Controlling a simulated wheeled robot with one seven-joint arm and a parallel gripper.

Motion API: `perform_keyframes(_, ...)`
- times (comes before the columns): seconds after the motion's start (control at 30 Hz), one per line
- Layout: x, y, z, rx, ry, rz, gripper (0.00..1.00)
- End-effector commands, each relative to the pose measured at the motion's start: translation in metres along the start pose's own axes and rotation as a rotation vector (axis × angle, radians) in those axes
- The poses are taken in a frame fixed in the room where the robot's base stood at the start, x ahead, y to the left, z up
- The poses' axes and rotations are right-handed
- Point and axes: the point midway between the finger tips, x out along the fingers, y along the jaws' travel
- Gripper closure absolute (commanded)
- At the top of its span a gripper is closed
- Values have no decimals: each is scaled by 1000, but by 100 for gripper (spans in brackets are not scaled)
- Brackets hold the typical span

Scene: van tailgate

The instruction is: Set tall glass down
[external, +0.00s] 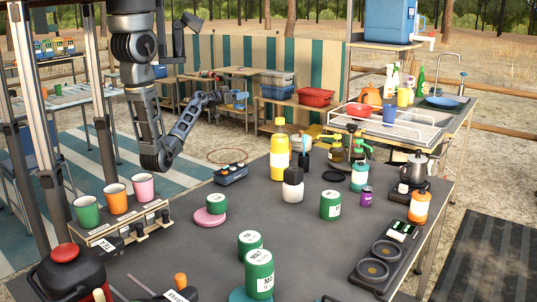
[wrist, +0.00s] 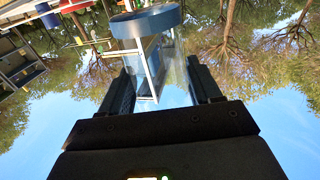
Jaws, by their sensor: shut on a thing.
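My gripper (external: 217,97) reaches out past the far left edge of the grey table, above the ground. In the wrist view my gripper (wrist: 160,72) has its two dark fingers on either side of the clear tall glass (wrist: 170,62), shut on it. A dark blue ring, apparently an end of the glass, shows at the top of that view. The glass is hard to make out in the external view. The wrist view is upside down, with sky at the bottom, and the glass's true tilt cannot be told.
The grey table (external: 190,262) holds green tins (external: 330,205), a yellow bottle (external: 279,156), a black control box (external: 230,174) and a cup rack (external: 125,222). Its middle has bare patches. Behind stand a low shelf with a red bin (external: 316,97) and a sink counter (external: 440,122).

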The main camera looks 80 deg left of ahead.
Motion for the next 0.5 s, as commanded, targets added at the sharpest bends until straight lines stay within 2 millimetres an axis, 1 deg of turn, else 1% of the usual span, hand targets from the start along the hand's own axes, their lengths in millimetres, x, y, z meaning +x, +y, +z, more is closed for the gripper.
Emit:
perform_keyframes(0.03,1,-19,-5,0,3,-38,68)
perform_keyframes(0.1,2,-41,-9,0,2,-80,68)
perform_keyframes(0.2,1,-61,-14,0,2,-120,68)
perform_keyframes(0.33,0,-73,-15,0,-1,-145,68)
perform_keyframes(0.5,1,-73,-15,0,-1,-145,68)
